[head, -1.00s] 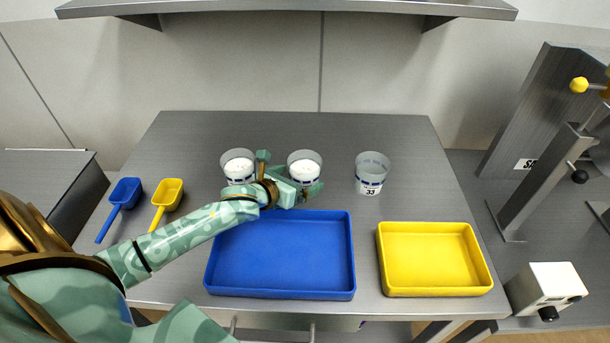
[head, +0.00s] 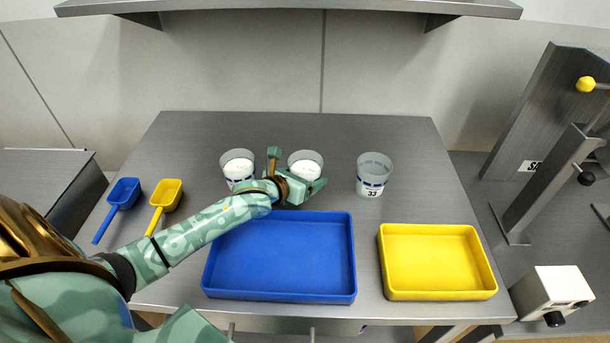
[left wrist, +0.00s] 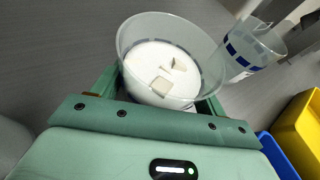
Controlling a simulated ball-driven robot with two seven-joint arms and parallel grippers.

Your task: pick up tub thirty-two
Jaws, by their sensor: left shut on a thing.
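Three clear tubs stand in a row on the steel table. The middle tub (head: 305,160) holds white stuff, with small pale chunks on top in the left wrist view (left wrist: 163,70); its label is hidden by my left gripper. My left gripper (head: 304,187) is shut on this middle tub from the front, its fingers on both sides in the left wrist view (left wrist: 160,98). I cannot tell whether the tub is off the table. The left tub (head: 238,165) also holds white stuff, its number unreadable. The right tub (head: 373,175) reads 33 and looks empty. My right gripper is not in view.
A blue tray (head: 280,294) lies in front of the tubs, a yellow tray (head: 440,292) to its right. A blue scoop (head: 122,194) and a yellow scoop (head: 166,196) lie at the left. A shelf (head: 290,8) hangs above. The table behind the tubs is clear.

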